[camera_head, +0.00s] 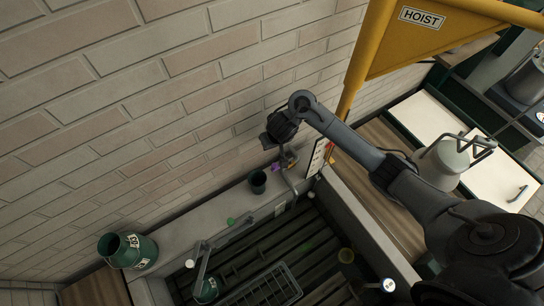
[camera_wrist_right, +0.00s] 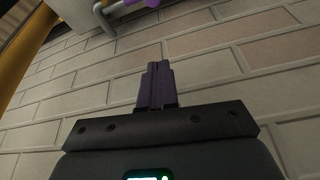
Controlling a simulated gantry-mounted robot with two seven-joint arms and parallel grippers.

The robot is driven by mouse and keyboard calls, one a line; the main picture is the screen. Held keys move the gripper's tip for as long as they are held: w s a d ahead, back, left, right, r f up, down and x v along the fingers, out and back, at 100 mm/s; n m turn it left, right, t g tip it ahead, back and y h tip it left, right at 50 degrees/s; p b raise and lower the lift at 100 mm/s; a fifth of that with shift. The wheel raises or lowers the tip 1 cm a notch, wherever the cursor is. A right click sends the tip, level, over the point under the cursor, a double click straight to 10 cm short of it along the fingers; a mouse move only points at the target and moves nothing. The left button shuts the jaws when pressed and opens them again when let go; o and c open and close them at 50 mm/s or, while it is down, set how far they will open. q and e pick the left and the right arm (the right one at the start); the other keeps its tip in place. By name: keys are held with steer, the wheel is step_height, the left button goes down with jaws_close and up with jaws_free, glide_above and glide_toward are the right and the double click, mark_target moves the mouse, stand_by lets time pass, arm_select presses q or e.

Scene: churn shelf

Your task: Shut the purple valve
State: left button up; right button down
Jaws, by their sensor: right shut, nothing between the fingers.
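The purple valve (camera_head: 276,167) is a small purple piece on a grey pipe against the brick wall, in the middle of the head view. My right arm reaches in from the right, and my right gripper (camera_head: 285,155) is right beside the valve, partly in front of it. In the right wrist view the gripper's dark fingers (camera_wrist_right: 156,84) are shut together with nothing between them. A purple part (camera_wrist_right: 152,3) shows at the top edge of that view, beside a bent grey pipe, apart from the fingertips and cut off by the frame. My left gripper is not in view.
Below is a slatted basin with a dark crate (camera_head: 262,288). A yellow hoist post (camera_head: 352,85) rises right of the gripper. A grey-white can (camera_head: 445,163) stands farther right.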

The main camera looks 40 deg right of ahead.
steer(key=b+x, duration=0.5)
steer(key=x, duration=0.6)
steer(key=shift+s+a+r+p, duration=0.1)
steer(key=shift+s+a+p, duration=0.15)
steer(key=shift+s, duration=0.4)
steer(key=shift+s+a+p, duration=0.15)
steer(key=shift+s+p, duration=0.05)
steer(key=shift+s, duration=0.45)
steer(key=shift+s+a+r+p, duration=0.1)
steer(key=shift+s+a+p, duration=0.15)
steer(key=shift+s, duration=0.45)
steer(key=shift+d, duration=0.1)
